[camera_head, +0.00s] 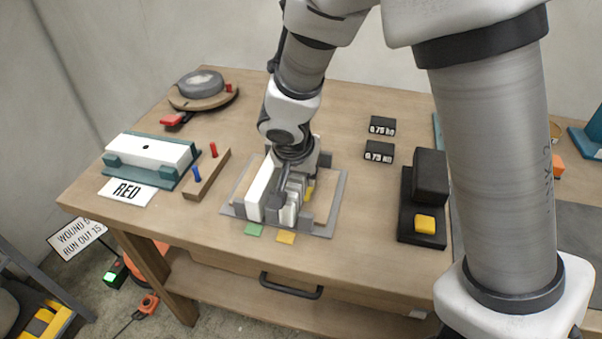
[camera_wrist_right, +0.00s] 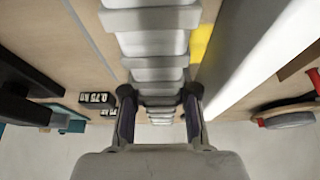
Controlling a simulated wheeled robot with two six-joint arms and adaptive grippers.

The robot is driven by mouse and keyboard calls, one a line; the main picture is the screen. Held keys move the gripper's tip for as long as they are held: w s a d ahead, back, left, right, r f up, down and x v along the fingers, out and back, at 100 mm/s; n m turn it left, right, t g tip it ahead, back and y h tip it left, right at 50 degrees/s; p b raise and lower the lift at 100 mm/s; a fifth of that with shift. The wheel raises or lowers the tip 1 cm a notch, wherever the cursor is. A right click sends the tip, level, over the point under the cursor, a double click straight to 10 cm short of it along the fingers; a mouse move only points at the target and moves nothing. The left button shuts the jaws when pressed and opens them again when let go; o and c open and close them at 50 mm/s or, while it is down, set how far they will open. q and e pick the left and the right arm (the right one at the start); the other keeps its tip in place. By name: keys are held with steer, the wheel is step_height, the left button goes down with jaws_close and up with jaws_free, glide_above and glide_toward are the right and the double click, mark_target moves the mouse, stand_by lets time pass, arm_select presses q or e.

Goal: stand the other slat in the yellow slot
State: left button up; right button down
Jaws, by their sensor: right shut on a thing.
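A grey slat rack (camera_head: 331,215) stands mid-table, with a green tab (camera_head: 253,229) and a yellow tab (camera_head: 286,238) at its front. A plain white slat (camera_head: 258,188) stands upright in the rack behind the green tab. My right gripper (camera_head: 284,190) is over the rack, shut on a pale grey ridged slat (camera_head: 290,212) in line with the yellow tab. In the right wrist view the ridged slat (camera_wrist_right: 157,45) runs between the fingers (camera_wrist_right: 160,100), beside the white slat (camera_wrist_right: 255,60). Whether its bottom is seated is hidden. My left gripper is out of view.
Right are two 0.75 kg blocks (camera_head: 380,152) and a black device with a yellow button (camera_head: 424,224). The table front is clear.

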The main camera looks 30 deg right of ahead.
steer(key=shift+f+b, duration=0.35)
steer(key=shift+b, duration=0.1)
stand_by(0.3)
steer(key=c, duration=0.8)
jaws_free()
steer(key=shift+r, duration=0.1)
